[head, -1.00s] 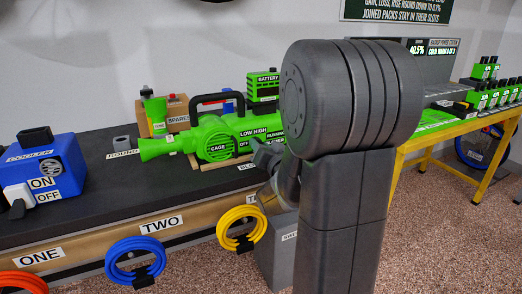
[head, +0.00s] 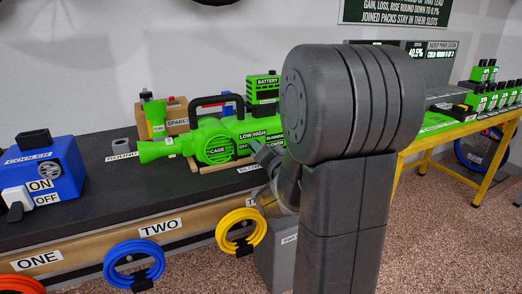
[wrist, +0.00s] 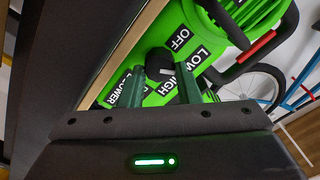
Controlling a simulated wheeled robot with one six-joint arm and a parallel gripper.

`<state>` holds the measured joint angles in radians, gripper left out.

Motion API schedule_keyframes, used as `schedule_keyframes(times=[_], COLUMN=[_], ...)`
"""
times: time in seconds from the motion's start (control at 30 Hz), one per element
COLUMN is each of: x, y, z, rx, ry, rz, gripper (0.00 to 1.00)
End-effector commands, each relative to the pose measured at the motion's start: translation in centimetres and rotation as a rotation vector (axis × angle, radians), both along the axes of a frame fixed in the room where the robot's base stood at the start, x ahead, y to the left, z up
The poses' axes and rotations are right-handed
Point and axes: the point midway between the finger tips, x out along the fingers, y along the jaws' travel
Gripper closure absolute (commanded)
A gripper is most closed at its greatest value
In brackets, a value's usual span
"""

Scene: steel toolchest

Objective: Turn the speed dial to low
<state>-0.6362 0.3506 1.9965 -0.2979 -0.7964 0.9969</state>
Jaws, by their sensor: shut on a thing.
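The green blower (head: 216,143) sits on the dark bench top, its nozzle pointing left and a black handle on top. Its OFF, LOW and HIGH labels show in the wrist view. The black speed dial (wrist: 159,62) with a short white mark lies between the fingertips of my gripper (wrist: 172,72). The two dark green fingers are shut on the dial, one on each side. The fingers hide part of the dial and of the HIGH label, and I cannot tell exactly which label the mark points to. In the head view my arm hides the dial.
A blue cooler (head: 48,172) with an ON/OFF switch stands at the bench's left end. A green battery (head: 263,89) and a SPARES box (head: 177,117) stand behind the blower. Coiled hoses (head: 134,262) hang along the bench front. A yellow table (head: 428,145) stands at right.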

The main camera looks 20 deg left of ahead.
Motion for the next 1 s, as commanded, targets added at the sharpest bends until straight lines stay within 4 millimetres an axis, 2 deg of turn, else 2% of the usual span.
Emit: schedule_keyframes(times=[0.07, 0.1, 0.2, 0.57, 0.77, 1.0], x=[0.0, 0.0, 0.0, -0.3, -2.4, -6.1], y=[0.0, 0.0, 0.0, -0.4, -2.8, -7.1], z=[0.0, 0.0, 0.0, 0.0, 0.2, 0.1], rx=[0.001, 0.0, 0.0, -0.001, -0.001, -0.001], ry=[-0.001, -0.002, -0.002, 0.0, -0.001, 0.0], rz=[0.0, 0.0, 0.0, -0.001, -0.001, -0.004], gripper=[0.93, 0.66, 0.48, 0.48, 0.48, 0.48])
